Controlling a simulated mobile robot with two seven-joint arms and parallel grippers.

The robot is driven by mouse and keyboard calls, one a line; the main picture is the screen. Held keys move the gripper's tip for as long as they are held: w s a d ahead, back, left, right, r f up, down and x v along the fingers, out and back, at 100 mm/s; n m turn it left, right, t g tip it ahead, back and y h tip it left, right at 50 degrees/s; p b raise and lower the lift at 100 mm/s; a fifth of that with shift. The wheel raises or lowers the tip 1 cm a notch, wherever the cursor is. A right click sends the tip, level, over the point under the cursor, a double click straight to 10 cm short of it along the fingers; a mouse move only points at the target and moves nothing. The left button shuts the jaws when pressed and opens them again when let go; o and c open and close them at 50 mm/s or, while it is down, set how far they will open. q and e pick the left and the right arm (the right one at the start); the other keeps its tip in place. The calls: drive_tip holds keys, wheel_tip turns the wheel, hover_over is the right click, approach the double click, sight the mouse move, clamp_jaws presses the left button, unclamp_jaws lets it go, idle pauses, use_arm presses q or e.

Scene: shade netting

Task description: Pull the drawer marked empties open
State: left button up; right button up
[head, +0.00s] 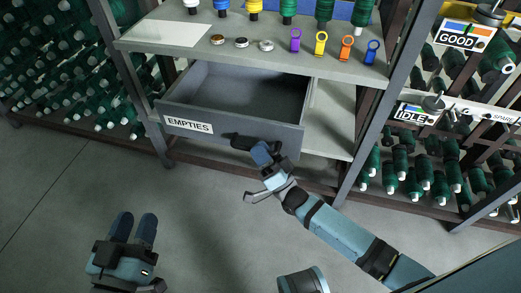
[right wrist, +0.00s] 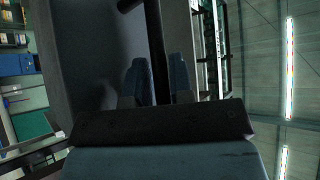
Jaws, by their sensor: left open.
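The grey drawer (head: 275,136) marked EMPTIES stands well out from under the worktop, and its inside looks bare. Its white label (head: 188,125) is on the left of the front. The dark bar handle (head: 250,143) is on the right of the front. My right gripper (head: 262,148) is at the right part of the handle, covering some of it. In the right wrist view the handle (right wrist: 155,40) runs between its two fingers, close against both, and the gripper looks shut on it. My left gripper (head: 135,219) is open and empty, low at left over the floor, away from the drawer.
The worktop (head: 190,57) above bears a paper sheet, spools, small round pieces and several coloured ring-topped tools. Racks of green bobbins (head: 70,75) stand at left and right. Signs GOOD (head: 458,40) and IDLE (head: 412,114) hang at right. The floor before the drawer is clear.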

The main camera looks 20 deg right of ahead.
drive_tip(key=shift+s+d+f, duration=0.15)
drive_tip(key=shift+s+f, duration=0.2)
use_arm(q)
drive_tip(key=shift+a+f+g+y+p, duration=0.2)
drive_tip(key=shift+a+f+g+p, duration=0.1)
drive_tip(key=shift+f, duration=0.25)
drive_tip(key=shift+a+f+g+y+p, duration=0.2)
drive_tip(key=shift+f+p, duration=0.1)
drive_tip(key=shift+f, duration=0.25)
use_arm(e)
drive_tip(key=v, duration=1.2)
drive_tip(key=shift+s+d+f, duration=0.15)
drive_tip(key=shift+s+f, duration=0.05)
drive_tip(key=shift+s, duration=0.1)
use_arm(q)
drive_tip(key=shift+d, duration=0.15)
drive_tip(key=shift+s, duration=0.1)
